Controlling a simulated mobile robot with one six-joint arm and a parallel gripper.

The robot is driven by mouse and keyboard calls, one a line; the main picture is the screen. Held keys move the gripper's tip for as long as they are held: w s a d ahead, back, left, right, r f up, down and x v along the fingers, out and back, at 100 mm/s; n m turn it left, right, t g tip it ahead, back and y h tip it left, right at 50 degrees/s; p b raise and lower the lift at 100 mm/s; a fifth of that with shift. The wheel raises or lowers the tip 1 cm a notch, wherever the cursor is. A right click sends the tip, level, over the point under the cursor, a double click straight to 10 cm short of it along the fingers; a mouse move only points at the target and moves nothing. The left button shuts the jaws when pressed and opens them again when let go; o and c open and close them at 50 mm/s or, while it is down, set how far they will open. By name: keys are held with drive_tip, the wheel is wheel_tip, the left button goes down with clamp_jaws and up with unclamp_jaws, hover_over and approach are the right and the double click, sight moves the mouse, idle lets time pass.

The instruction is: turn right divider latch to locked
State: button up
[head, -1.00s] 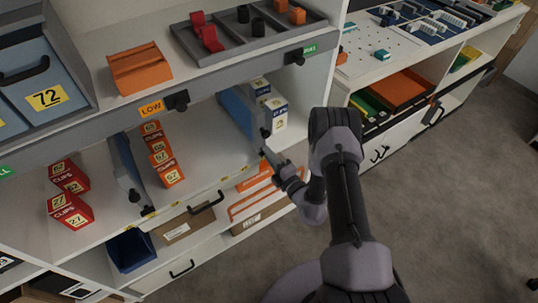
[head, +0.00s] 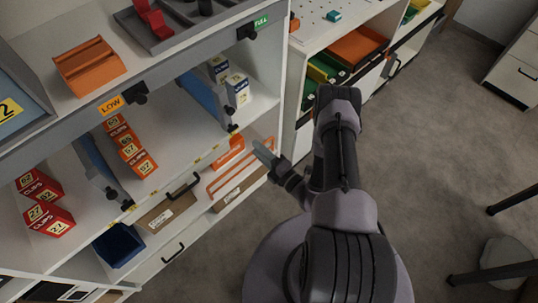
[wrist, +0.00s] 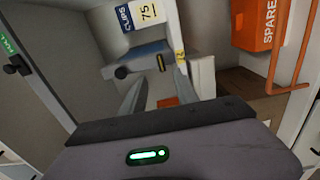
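The right divider (head: 203,98) is a blue upright panel on the middle shelf. Its dark latch (head: 232,128) is at the panel's front lower end, by the shelf's front edge. In the wrist view a dark round knob (wrist: 121,72) shows at the end of the blue divider (wrist: 150,50), left of and beyond the fingertips. I cannot tell whether the latch is locked. My gripper (head: 262,150) is in front of the shelf, right of and below the latch, apart from it. In the wrist view my gripper (wrist: 165,80) has its two grey fingers apart with nothing between them.
The left divider (head: 92,160) has a similar latch (head: 127,204). An orange SPARE bin (wrist: 258,25) is right of the fingers. Open floor (head: 440,130) lies right.

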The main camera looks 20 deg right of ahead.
drive_tip(key=v, duration=0.5)
drive_tip(key=shift+s+p, duration=0.3)
drive_tip(key=shift+p, duration=0.05)
